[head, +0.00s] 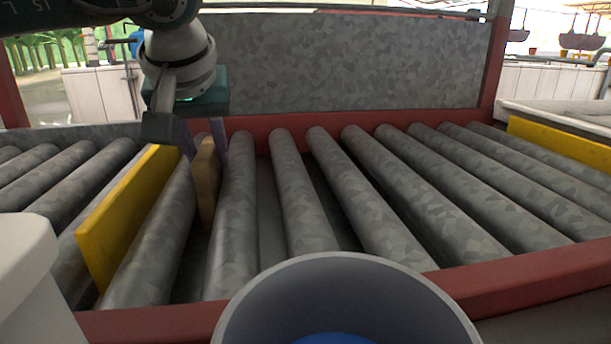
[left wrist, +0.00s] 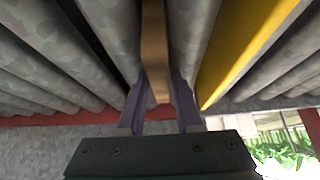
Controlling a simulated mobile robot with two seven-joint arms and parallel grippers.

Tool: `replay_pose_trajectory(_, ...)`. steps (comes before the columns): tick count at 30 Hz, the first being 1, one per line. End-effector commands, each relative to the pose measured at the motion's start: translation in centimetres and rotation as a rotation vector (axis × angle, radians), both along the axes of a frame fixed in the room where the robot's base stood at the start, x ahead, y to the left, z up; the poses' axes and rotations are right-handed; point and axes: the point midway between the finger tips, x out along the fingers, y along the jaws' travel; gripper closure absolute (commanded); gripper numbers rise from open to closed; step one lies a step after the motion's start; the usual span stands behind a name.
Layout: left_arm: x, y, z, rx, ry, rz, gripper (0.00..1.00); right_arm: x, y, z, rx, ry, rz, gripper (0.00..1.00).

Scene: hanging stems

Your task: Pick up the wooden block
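The wooden block (head: 206,185) is a thin brown slab standing on edge between two grey rollers in the head view. In the left wrist view the block (left wrist: 155,45) runs down between my fingers. My left gripper (head: 204,140) points down at the block's far end, with one purple finger on each side of it. In the left wrist view its fingers (left wrist: 157,95) straddle the block with what look like narrow gaps, so it appears open. The block's lower part is partly hidden between the rollers. My right gripper is not in view.
Grey rollers (head: 375,195) fill the red frame (head: 540,280). A yellow divider (head: 125,215) stands left of the block, another yellow board (head: 560,144) at the far right. A grey panel (head: 350,62) rises behind. A round grey container (head: 440,310) is at the front.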

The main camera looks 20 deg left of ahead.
Motion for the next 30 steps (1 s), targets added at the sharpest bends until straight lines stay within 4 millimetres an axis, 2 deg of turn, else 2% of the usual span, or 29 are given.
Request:
replay_pose_trajectory(2,-0.02,-0.02,0.02,0.0,0.0,0.0,0.67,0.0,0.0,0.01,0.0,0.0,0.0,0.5)
replay_pose_trajectory(11,-0.03,-0.03,0.04,-0.001,0.001,0.001,1.0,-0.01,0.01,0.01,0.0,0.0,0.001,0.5)
replay_pose_trajectory(26,-0.01,-0.02,0.11,-0.001,-0.001,0.0,1.0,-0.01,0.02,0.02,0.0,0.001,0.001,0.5)
replay_pose_trajectory(30,-0.01,-0.02,0.67,-0.001,-0.001,0.002,1.0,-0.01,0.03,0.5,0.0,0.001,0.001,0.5)
